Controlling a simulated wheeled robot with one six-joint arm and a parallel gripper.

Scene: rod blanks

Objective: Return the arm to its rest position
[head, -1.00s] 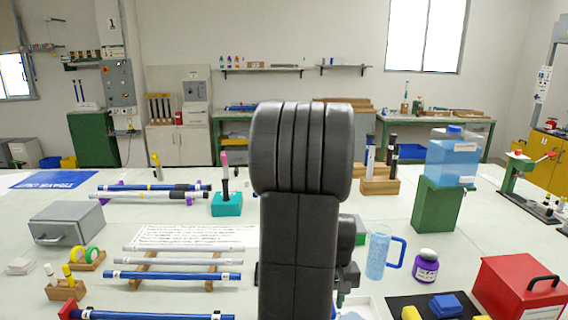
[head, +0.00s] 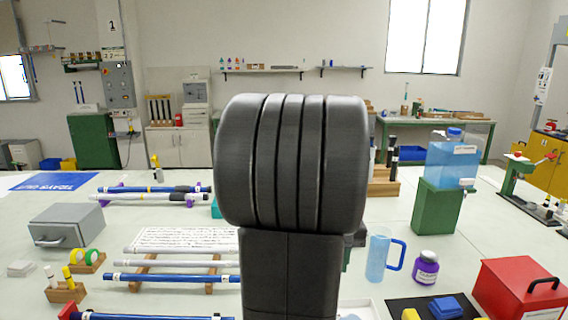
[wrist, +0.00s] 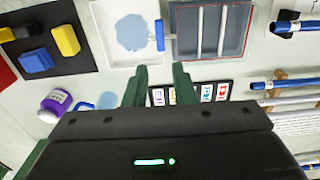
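My arm stands upright in the middle of the head view, its dark rounded joint toward the camera. My gripper is hidden behind it there. In the wrist view my gripper (wrist: 159,80) shows two green fingers spread apart, with nothing held between them. Beyond the fingers are a white tray (wrist: 104,52) with a pale blue patch, and a grey tray (wrist: 238,49) with light rods in it. A blue-handled tool (wrist: 159,36) lies between those trays. A row of small coloured cards (wrist: 190,94) lies below the fingertips.
Blue and grey rods lie on a wooden rack (head: 142,272) at left, near a grey box (head: 66,226). At right are a blue jug (head: 378,257), a purple jar (head: 426,268), a red box (head: 520,290) and a water tank on a green stand (head: 437,208).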

